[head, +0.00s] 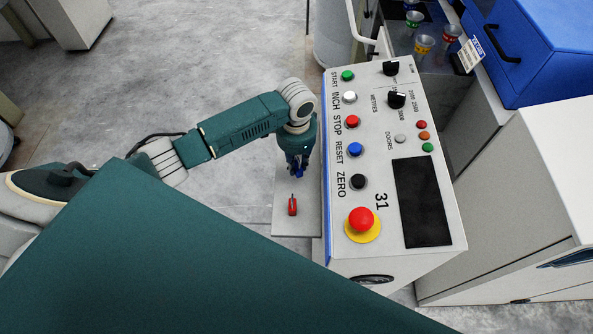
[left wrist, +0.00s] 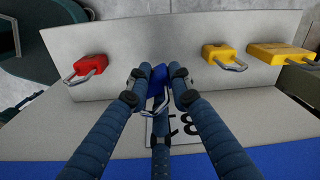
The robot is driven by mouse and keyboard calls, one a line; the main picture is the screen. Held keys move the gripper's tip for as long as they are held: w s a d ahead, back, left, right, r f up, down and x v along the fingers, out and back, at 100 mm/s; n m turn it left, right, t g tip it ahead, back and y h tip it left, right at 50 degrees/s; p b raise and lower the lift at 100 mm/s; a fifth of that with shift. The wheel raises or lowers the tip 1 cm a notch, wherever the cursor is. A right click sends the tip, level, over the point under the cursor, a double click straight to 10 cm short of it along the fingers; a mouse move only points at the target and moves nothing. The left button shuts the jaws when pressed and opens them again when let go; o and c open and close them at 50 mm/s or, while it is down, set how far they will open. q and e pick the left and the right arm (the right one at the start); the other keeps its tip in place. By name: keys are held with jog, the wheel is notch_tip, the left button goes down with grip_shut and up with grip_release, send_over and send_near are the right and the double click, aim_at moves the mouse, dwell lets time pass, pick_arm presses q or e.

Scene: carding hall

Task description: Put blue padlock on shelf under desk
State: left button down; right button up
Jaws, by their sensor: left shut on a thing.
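The blue padlock (left wrist: 158,80) is between the fingers of my left gripper (left wrist: 157,90), its metal shackle toward the camera. In the head view the left gripper (head: 298,170) points down over the grey shelf (head: 283,222), beside the control desk (head: 350,268); a bit of blue shows at its fingertips. I cannot tell whether the padlock touches the shelf (left wrist: 130,35). A red padlock (head: 292,206) lies on the shelf and shows at left in the left wrist view (left wrist: 88,66). Two yellow padlocks (left wrist: 217,52) (left wrist: 275,52) are at right there. My right gripper is not seen.
The desk face has several buttons, knobs, a dark screen (head: 422,202) and a red emergency button (head: 361,219), close to the right of my left arm. A blue box (head: 535,55) and a white cabinet (head: 520,190) stand further right.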

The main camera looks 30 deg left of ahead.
aim_at(296, 172)
pick_arm(q)
jog(key=shift+f, duration=2.35)
jog(key=shift+f, duration=0.1)
jog(key=c, duration=1.5)
grip_release()
jog(key=shift+c, duration=0.2)
notch_tip(296, 172, up, 11)
jog(key=shift+s+d+r, duration=0.1)
jog(key=shift+d, duration=0.05)
jog(key=shift+s+r, duration=0.1)
jog(key=shift+r, duration=0.4)
